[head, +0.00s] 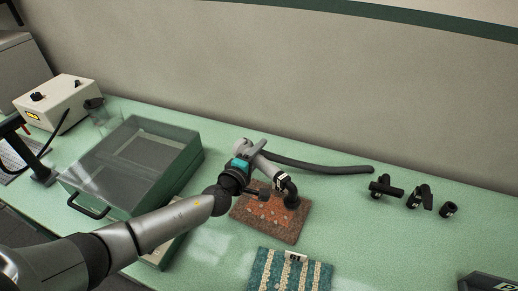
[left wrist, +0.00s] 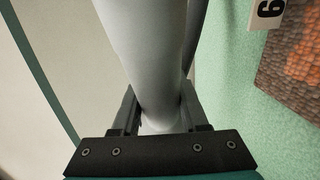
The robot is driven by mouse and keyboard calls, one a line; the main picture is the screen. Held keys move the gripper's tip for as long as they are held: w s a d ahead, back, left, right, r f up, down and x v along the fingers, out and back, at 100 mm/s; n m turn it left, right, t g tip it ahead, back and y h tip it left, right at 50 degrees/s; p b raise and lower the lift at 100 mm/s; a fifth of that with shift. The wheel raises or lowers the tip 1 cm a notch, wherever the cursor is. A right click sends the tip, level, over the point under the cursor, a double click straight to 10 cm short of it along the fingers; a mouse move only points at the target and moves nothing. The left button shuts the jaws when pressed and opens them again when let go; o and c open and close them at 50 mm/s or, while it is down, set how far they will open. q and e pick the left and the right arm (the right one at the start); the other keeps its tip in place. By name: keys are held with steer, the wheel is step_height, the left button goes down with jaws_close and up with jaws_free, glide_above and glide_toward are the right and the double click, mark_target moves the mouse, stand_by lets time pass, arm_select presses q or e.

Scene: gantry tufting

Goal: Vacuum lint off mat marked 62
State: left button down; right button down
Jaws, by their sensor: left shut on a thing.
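My left gripper (head: 246,166) is shut on a grey vacuum tube (head: 258,156); the tube also runs between the jaws in the left wrist view (left wrist: 145,50). Its black bent end (head: 291,190) is over the rust-brown mat (head: 262,226); I cannot tell whether it touches. This mat has pale orange patches and specks, and shows at the right of the left wrist view (left wrist: 297,60).
A black hose (head: 330,168) runs along the back. Several black nozzle fittings (head: 383,187) stand at the right. A clear-lidded box (head: 150,160) and a cream control unit (head: 62,100) are at the left.

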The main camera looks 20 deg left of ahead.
arm_select(q)
steer(key=shift+w+a+f+m+h, duration=0.1)
steer(key=shift+w+f+m+h, duration=0.2)
steer(key=shift+m, duration=0.1)
